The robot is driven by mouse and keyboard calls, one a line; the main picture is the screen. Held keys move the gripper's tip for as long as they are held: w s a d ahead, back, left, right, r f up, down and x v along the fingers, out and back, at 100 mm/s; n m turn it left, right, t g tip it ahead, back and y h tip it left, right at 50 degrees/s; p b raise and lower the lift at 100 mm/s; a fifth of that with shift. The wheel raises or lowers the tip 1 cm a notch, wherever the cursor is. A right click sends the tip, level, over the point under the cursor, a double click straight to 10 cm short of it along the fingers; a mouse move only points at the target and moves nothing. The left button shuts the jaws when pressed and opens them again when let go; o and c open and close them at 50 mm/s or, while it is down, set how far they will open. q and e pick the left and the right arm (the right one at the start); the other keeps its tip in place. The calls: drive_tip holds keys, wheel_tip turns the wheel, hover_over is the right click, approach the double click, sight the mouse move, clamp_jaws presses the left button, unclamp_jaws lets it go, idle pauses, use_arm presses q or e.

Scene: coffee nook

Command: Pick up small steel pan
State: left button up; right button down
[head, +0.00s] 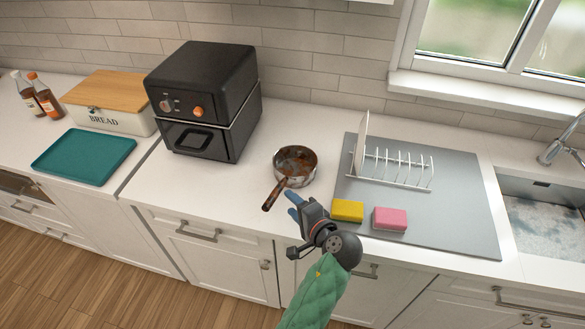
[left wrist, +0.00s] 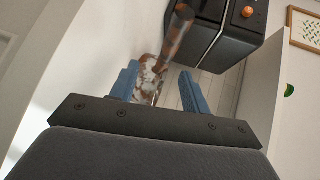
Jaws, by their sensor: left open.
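The small steel pan (head: 296,162) sits on the white counter to the right of the black oven. It has brown stains inside, and its brown handle (head: 273,195) points toward the counter's front edge. My left gripper (head: 291,205) is open and empty, just to the right of the handle and in front of the pan. In the left wrist view, the pan (left wrist: 150,72) shows partly between the two blue fingers (left wrist: 159,87), with the handle (left wrist: 178,34) extending up beyond them. The fingers are not closed on it. My right gripper is not in view.
A black oven (head: 205,95) stands left of the pan. A grey mat (head: 455,215) at right holds a dish rack (head: 400,170), a yellow sponge (head: 347,210) and a pink sponge (head: 390,218). A teal tray (head: 85,155) and a bread box (head: 110,112) lie farther left.

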sight(277, 190)
use_arm(q)
drive_tip(key=shift+w+d+r, duration=0.1)
drive_tip(key=shift+w+d, duration=0.05)
drive_tip(key=shift+w, duration=0.6)
drive_tip(key=shift+w+a+f+b, duration=0.25)
drive_tip(key=shift+w+a+b, duration=0.4)
drive_tip(key=shift+a, duration=0.2)
drive_tip(key=x, duration=0.2)
drive_tip(key=b+x, duration=0.1)
drive_tip(key=x, duration=0.1)
drive_tip(key=shift+a+r, duration=0.1)
drive_tip(key=shift+a, duration=0.25)
drive_tip(key=shift+w+a+b, duration=0.2)
drive_tip(key=shift+w+b, duration=0.05)
drive_tip(key=shift+b, duration=0.05)
clamp_jaws()
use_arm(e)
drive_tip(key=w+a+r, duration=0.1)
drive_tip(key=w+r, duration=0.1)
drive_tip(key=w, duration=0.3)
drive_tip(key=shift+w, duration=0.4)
